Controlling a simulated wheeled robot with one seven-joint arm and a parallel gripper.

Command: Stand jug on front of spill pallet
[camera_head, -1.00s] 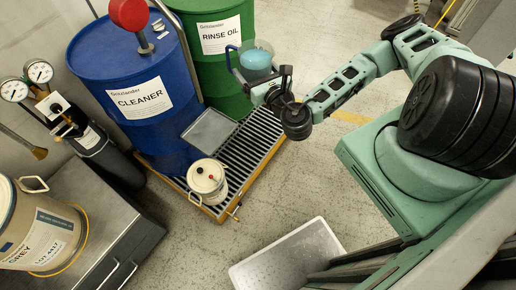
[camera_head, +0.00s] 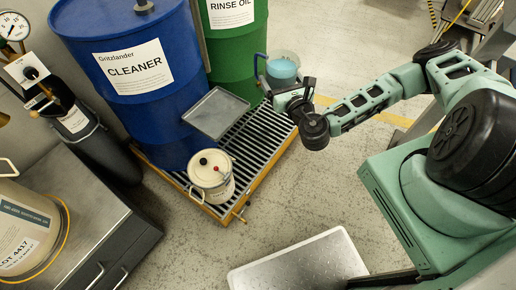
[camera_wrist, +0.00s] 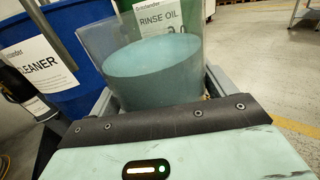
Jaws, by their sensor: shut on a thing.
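The jug (camera_head: 283,72) is clear, with blue-green liquid in it and a blue handle at its left. My gripper (camera_head: 288,90) is shut on it and holds it up, just right of the green drum and above the pallet's far right end. In the wrist view the jug (camera_wrist: 155,75) stands about upright between the fingers, its lower part hidden by my gripper. The spill pallet (camera_head: 258,138) has a dark slatted grate in a yellow frame. Its front part holds a cream pail (camera_head: 211,180) at the near corner; slats right of the pail are bare.
A blue CLEANER drum (camera_head: 130,115) and a green RINSE OIL drum (camera_head: 228,50) stand at the pallet's back. A grey tray (camera_head: 216,113) juts over the grate in front of the blue drum. A small tap (camera_head: 240,214) sticks out at the front edge.

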